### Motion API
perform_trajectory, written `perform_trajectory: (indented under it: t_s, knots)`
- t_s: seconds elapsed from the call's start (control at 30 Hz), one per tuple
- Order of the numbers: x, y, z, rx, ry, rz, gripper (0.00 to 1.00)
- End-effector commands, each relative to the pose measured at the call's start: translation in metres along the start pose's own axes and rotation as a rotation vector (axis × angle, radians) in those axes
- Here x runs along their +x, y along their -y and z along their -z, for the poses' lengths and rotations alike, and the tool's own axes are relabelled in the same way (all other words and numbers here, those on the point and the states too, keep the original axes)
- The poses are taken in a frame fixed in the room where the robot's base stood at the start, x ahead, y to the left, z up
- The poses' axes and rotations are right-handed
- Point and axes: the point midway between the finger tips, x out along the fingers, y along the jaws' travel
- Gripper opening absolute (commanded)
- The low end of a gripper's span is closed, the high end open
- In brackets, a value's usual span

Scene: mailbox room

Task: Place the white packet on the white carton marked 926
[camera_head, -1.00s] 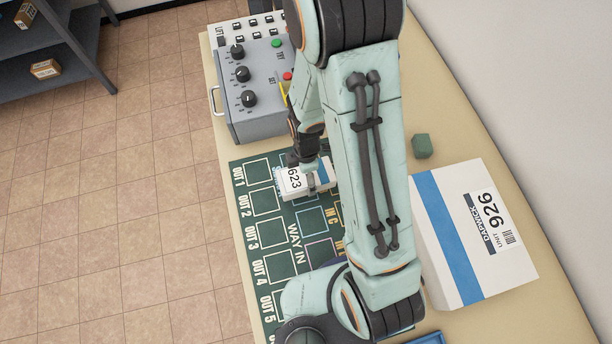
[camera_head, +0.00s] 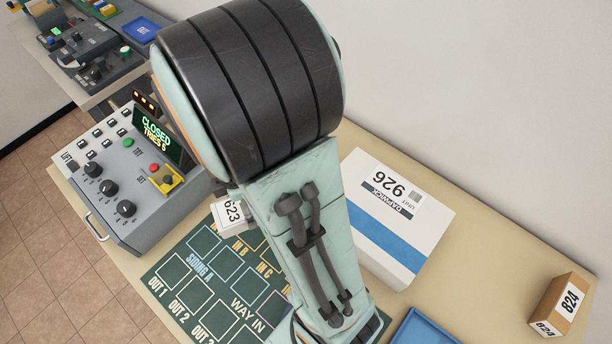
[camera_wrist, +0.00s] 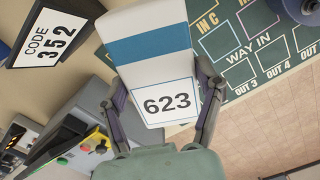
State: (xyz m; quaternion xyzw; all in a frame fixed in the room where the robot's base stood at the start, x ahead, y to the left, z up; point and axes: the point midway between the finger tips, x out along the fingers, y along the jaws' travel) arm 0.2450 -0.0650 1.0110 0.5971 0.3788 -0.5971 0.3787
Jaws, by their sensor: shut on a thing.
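The white packet with a blue band and the number 623 (camera_wrist: 165,75) is gripped between the two fingers of my gripper (camera_wrist: 160,88) in the wrist view. In the head view, part of the packet (camera_head: 229,214) shows left of my arm, over the top edge of the green mat. The packet is apart from the carton.
A grey control box (camera_head: 115,180) with knobs and a lit display stands left of the packet. The green marked mat (camera_head: 190,265) lies below it. A blue tray (camera_head: 425,330) and a brown 824 box (camera_head: 560,306) are at the lower right.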

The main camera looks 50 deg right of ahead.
Motion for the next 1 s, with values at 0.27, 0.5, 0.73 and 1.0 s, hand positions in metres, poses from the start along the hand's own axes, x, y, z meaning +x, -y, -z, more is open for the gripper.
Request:
perform_trajectory:
  t_s: [0.27,0.5,0.73,1.0]
  knots:
    - [-0.027,0.010,-0.157,0.660,0.000,-0.002,0.26]
    - [-0.040,0.064,-0.243,1.039,-0.001,0.000,0.26]
    - [-0.025,0.084,-0.260,1.134,0.000,0.008,0.26]
    - [0.013,0.083,-0.259,1.133,0.000,0.006,0.26]
